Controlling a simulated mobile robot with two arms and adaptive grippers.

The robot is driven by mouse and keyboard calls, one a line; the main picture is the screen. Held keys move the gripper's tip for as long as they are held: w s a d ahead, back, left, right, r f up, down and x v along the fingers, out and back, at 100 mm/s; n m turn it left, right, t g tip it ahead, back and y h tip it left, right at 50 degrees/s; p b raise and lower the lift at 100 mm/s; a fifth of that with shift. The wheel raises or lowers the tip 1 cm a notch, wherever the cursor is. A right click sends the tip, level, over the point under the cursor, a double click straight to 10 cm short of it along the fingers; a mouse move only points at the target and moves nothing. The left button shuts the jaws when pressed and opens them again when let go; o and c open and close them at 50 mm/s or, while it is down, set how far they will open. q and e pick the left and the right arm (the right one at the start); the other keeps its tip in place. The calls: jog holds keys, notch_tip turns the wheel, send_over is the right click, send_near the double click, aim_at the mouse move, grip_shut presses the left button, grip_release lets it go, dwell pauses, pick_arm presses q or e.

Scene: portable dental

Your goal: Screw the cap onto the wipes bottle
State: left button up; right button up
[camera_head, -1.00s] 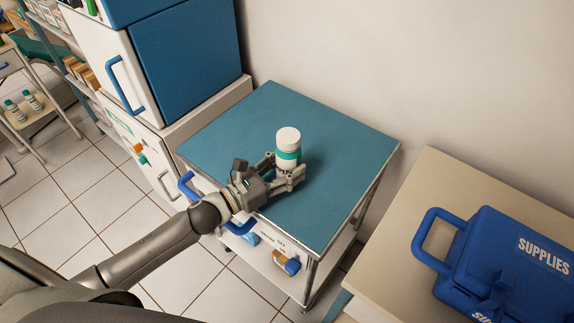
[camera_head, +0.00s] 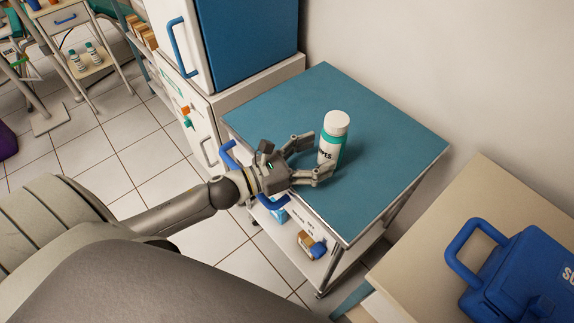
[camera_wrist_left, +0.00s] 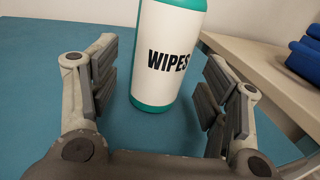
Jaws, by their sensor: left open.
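The wipes bottle (camera_head: 329,151) stands upright on the blue-topped cart (camera_head: 270,112). It is white with teal bands and a black WIPES label. A white cap (camera_head: 336,122) sits on its top; I cannot tell how tight it is. My left gripper (camera_head: 321,155) is open at the bottle's near left side, low over the cart top, with its fingers pointing at the bottle. In the left wrist view the bottle (camera_wrist_left: 168,55) stands ahead between the spread fingers, with clear gaps on both sides. Its top is cut off there. My right gripper is not in view.
A blue SUPPLIES case (camera_head: 525,270) lies on a beige counter (camera_head: 500,205) at the right. A white and blue cabinet (camera_head: 240,45) stands behind the cart at the left. The wall is behind the cart. The rest of the cart top is clear.

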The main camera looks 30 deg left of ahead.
pick_arm(q)
jog(key=shift+b+v, duration=0.5)
jog(key=shift+v, duration=3.5)
jog(key=shift+r, duration=0.1)
jog(key=shift+s, duration=0.1)
